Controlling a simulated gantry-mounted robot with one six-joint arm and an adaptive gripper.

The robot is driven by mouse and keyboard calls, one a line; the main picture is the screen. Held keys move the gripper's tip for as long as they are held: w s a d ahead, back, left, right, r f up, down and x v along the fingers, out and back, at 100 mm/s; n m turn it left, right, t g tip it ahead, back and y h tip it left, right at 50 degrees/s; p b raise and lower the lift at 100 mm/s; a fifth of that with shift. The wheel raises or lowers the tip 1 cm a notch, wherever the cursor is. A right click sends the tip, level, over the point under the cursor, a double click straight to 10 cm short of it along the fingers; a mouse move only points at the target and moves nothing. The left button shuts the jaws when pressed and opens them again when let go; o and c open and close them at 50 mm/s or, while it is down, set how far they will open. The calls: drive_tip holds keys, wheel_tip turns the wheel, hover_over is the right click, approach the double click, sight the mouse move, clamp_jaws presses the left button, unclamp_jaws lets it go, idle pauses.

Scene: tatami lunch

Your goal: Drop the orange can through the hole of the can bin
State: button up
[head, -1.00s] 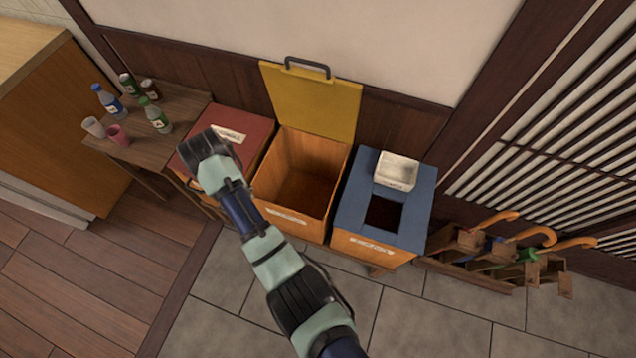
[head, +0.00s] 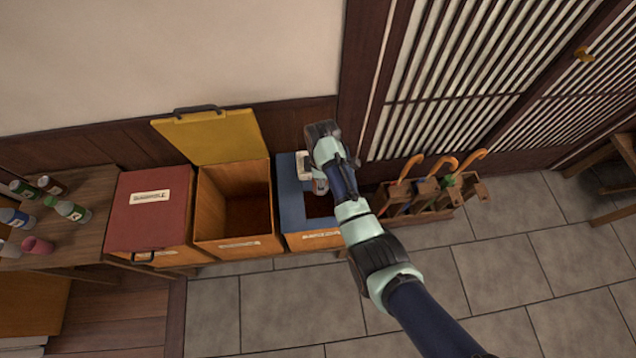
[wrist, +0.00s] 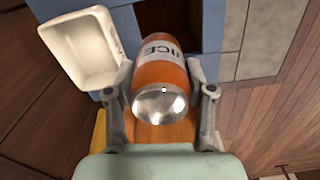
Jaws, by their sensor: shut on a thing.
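My gripper (wrist: 162,112) is shut on the orange can (wrist: 160,70), which has a white label band and a silver end facing the wrist camera. In the wrist view the can lies in front of the dark square hole (wrist: 178,22) in the blue top of the can bin (wrist: 122,20). In the head view the can bin (head: 292,205) has a blue top and an orange front, and my arm covers part of it. The hole (head: 318,203) shows partly beside my arm. The can cannot be made out in the head view, and its height above the hole is unclear.
A white tray (wrist: 85,45) sits on the blue top close to my gripper. Left of the bin stand an open bin with a raised yellow lid (head: 212,135) and a red-topped bin (head: 150,210). An umbrella rack (head: 425,195) is at right.

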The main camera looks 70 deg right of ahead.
drive_tip(key=shift+f+b, duration=3.1)
drive_tip(key=shift+b, duration=0.45)
drive_tip(key=shift+r, duration=0.1)
drive_tip(key=o, duration=1)
wheel_tip(320, 180, up, 8)
drive_tip(key=shift+f, duration=0.25)
